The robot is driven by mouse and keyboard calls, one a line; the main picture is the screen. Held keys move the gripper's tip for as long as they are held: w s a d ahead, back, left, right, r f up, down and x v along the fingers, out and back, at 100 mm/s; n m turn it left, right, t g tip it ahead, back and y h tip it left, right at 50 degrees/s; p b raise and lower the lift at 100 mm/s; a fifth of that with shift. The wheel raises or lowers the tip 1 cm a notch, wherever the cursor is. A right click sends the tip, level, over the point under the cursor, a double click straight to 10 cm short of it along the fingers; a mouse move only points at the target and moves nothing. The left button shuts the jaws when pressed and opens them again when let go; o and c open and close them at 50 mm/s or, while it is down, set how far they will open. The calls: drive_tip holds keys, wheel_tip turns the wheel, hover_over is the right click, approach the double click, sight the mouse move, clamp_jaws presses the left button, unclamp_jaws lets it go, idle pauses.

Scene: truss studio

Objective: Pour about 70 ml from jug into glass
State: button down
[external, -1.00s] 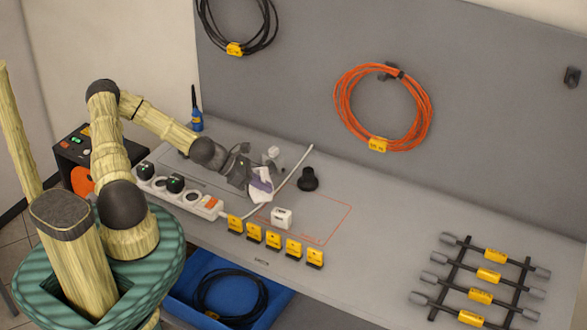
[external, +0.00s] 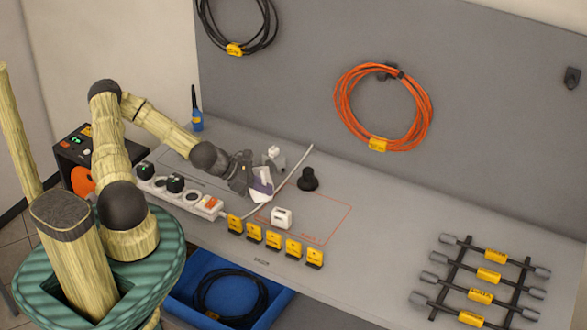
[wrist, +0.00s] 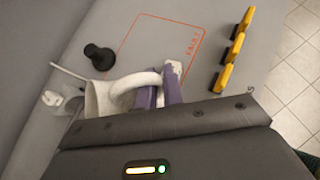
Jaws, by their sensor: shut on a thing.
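A white jug (wrist: 100,98) with a thick looped handle shows in the wrist view, just past my gripper; its lower part is hidden by the gripper body. My gripper (wrist: 160,97) has purple fingers shut on the jug's handle. In the external view my gripper (external: 261,184) is over the bench, left of the orange outline, and largely hides the jug. A small white object (external: 281,217) stands at the near left part of the outline; I cannot tell whether it is the glass. No clear glass or liquid can be made out.
A black knob-shaped piece (external: 308,181) stands behind the outline. A power strip (external: 180,190) lies left of my gripper, and several yellow tags (external: 273,240) line the front edge. A rack of cables (external: 480,280) is far right. The bench between is clear.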

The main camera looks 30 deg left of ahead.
sight(267, 197)
drive_tip(key=shift+s+d+f+m+t+y+b, duration=0.75)
drive_tip(key=shift+s+d+b, duration=0.25)
drive_tip(key=shift+b, duration=0.25)
drive_tip(key=shift+s+d+r+m+t+y+b, duration=0.15)
drive_tip(key=shift+s+d+m+t+y+b, duration=0.25)
drive_tip(key=shift+m+t+y, duration=0.05)
drive_tip(key=shift+s+d+f+m+t+y, duration=0.35)
drive_tip(key=shift+f+m+t+y, duration=0.15)
drive_tip(key=shift+f+t, duration=0.2)
